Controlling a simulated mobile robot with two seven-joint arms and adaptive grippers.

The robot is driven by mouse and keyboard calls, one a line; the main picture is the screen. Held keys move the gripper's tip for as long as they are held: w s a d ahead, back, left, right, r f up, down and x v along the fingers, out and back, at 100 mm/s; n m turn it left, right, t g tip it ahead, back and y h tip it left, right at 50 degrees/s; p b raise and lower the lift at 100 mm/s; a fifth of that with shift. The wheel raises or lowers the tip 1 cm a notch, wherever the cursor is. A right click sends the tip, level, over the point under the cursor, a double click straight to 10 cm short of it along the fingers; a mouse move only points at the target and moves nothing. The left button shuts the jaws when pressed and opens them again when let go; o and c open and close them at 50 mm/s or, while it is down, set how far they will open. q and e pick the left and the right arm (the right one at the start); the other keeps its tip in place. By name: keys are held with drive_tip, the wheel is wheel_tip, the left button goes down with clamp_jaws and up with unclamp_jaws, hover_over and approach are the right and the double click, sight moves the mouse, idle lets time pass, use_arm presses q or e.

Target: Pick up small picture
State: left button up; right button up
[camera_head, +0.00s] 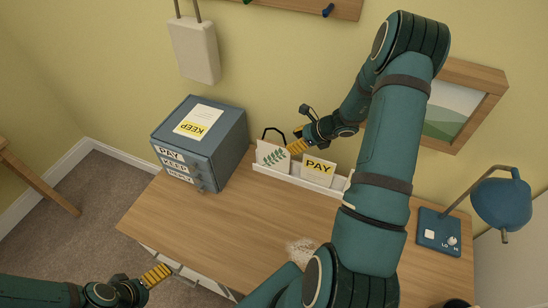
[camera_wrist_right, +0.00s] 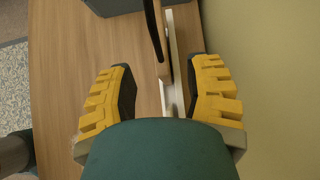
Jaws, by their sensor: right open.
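A small white picture with a green leaf sprig (camera_head: 272,157) stands upright in a white rack at the back of the desk. My right gripper (camera_head: 295,146) is at its upper right edge, in front of the wall. In the right wrist view the right gripper (camera_wrist_right: 163,90) is open, its yellow-padded fingers wide apart. A thin upright edge (camera_wrist_right: 164,70), seemingly the picture's, shows between them, not gripped. My left gripper (camera_head: 157,275) is low at the left, off the desk's front edge; its opening is unclear.
A framed landscape (camera_head: 455,105) hangs behind my right arm. The desk's middle (camera_head: 230,220) is clear.

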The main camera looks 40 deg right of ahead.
sight(283, 146)
drive_tip(key=x, duration=0.8)
drive_tip(key=shift+w+f, duration=0.15)
drive_tip(key=shift+a, duration=0.1)
clamp_jaws()
